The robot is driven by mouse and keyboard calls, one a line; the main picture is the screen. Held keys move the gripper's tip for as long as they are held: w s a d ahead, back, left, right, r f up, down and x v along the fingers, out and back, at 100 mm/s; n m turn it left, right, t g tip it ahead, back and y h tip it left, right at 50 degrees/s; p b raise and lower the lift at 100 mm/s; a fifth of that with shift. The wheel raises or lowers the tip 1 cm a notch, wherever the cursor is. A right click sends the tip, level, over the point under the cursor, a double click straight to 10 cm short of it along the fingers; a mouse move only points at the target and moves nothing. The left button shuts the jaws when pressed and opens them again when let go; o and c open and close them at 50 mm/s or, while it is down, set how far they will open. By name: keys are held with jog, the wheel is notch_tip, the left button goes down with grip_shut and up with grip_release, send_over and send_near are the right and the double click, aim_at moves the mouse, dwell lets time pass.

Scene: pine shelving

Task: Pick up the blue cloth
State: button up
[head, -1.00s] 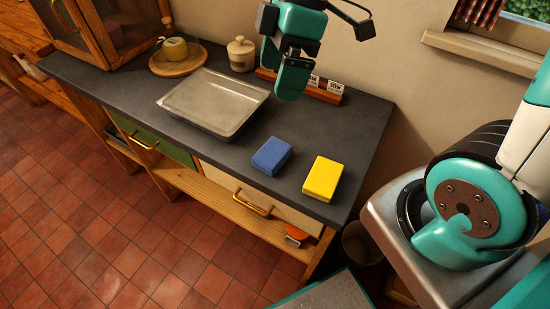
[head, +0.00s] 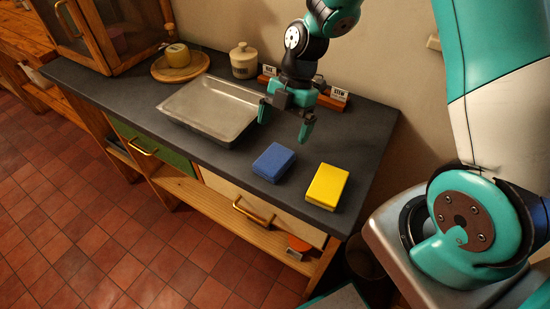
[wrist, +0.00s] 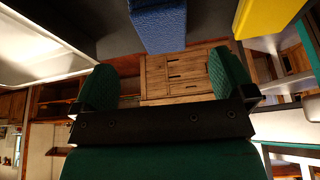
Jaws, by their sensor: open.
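The blue cloth (head: 273,162) is a folded block lying near the front edge of the dark counter (head: 365,140). It also shows at the top of the wrist view (wrist: 159,24). My gripper (head: 285,123) is open and empty, with its fingers pointing down. It is above the counter, behind the blue cloth and apart from it. In the wrist view the two green fingers stand wide apart, with nothing between them.
A yellow block (head: 327,186) lies just right of the blue cloth. A metal tray (head: 208,108) is to the left. A lidded jar (head: 243,61) and a small wooden holder with labels (head: 332,97) stand along the wall. A wooden plate (head: 180,66) is farther left.

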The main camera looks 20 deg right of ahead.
aim_at(277, 156)
jog(key=p+x, duration=0.1)
jog(key=x, duration=0.7)
jog(key=shift+s+p, duration=0.15)
jog(key=shift+p, duration=0.25)
jog(key=c, duration=1)
